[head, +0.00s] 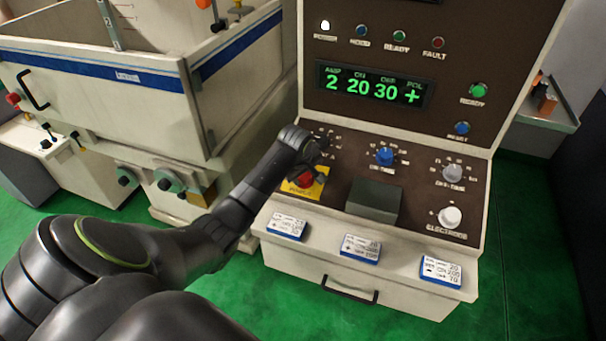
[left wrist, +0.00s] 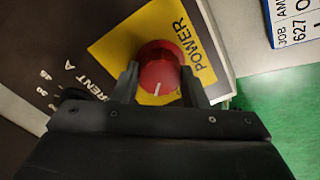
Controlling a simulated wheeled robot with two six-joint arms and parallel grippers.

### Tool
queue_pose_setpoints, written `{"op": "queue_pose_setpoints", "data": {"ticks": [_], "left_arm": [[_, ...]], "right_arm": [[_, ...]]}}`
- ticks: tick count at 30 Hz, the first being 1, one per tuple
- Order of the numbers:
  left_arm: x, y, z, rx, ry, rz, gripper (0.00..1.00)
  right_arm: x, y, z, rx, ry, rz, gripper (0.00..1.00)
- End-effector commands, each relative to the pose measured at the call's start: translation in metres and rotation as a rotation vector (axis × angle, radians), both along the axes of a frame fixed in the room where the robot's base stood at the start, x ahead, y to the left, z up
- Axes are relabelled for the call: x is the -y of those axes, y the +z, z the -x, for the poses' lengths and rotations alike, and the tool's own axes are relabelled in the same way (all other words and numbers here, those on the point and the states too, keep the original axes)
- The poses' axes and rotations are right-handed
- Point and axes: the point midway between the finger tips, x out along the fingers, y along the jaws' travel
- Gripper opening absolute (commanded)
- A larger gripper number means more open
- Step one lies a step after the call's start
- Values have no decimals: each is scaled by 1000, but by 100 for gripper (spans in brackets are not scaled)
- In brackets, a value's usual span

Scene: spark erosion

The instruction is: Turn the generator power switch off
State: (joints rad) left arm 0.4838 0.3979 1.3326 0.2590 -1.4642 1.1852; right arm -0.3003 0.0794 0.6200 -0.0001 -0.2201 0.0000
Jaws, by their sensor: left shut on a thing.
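The generator power switch (left wrist: 158,72) is a round red knob with a white mark on a yellow plate labelled POWER (left wrist: 118,48). In the left wrist view my left gripper (left wrist: 160,82) has one finger on each side of the red knob and is shut on it. The white mark points toward the gripper's palm. In the head view the red knob (head: 304,180) shows at the lower left of the generator panel, partly hidden by my left gripper (head: 318,178). The display (head: 372,88) is lit and reads 2, 20, 30 and +. My right gripper is not in view.
A blue knob (head: 384,156), a grey knob (head: 452,172) and a white electrode knob (head: 450,216) sit to the right on the panel. A dark raised block (head: 373,201) is beside the switch. Several job cards (head: 361,247) lie along the front ledge. A white tank (head: 110,90) stands at left.

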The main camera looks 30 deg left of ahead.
Motion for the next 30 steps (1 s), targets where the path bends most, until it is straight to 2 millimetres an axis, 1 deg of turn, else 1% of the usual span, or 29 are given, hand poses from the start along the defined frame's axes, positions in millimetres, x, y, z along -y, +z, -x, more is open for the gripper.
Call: {"op": "queue_pose_setpoints", "data": {"ticks": [9,18,24,30], "left_arm": [[0,0,0,22,282,100,17],[0,0,0,45,529,187,17],[0,0,0,56,652,231,17],[0,0,0,63,729,258,17]], "right_arm": [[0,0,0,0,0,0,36],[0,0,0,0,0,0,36],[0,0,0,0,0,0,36],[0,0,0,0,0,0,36]]}}
